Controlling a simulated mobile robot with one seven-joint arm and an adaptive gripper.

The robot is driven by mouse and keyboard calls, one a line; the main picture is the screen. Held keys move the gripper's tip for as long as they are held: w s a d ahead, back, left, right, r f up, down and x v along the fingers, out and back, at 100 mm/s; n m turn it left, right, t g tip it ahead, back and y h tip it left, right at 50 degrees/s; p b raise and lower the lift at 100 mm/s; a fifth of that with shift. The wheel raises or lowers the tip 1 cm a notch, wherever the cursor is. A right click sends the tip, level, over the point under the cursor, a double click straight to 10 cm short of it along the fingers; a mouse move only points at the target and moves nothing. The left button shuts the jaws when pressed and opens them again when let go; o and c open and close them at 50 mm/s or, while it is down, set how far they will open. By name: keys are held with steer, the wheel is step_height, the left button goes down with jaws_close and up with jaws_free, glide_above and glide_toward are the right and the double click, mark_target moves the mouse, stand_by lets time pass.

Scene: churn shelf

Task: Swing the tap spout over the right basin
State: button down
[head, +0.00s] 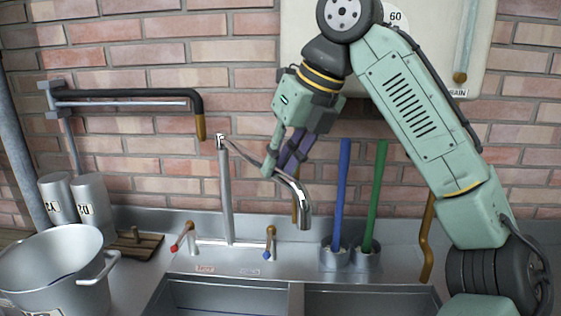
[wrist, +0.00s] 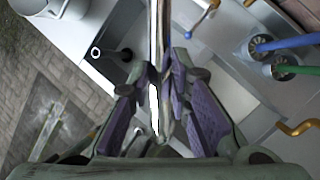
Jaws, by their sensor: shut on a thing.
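The chrome tap has an upright post (head: 227,195) behind the sink and a long spout (head: 302,205) that runs to the right and bends down at its end. My gripper (head: 272,166) is shut on the spout partway along it, before the bend. In the wrist view the spout (wrist: 155,40) runs between the purple-padded fingers (wrist: 163,82). The spout's mouth shows close to the line of the divider (head: 297,300) between the left basin (head: 225,298) and the right basin (head: 370,302). Its exact place above them is hard to tell.
A red-tipped handle (head: 183,237) and a blue-tipped handle (head: 269,243) flank the post. Blue (head: 341,195) and green (head: 375,195) rods stand in holders at right. A brass hook-shaped pipe (head: 427,240) rises farther right. A large pot (head: 55,270) stands at left; a wall pipe (head: 130,95) is above.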

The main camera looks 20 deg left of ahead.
steer(key=shift+w, duration=0.1)
stand_by(0.3)
steer(key=c, duration=1.5)
jaws_free()
steer(key=v, duration=1.2)
steer(key=shift+c, duration=0.3)
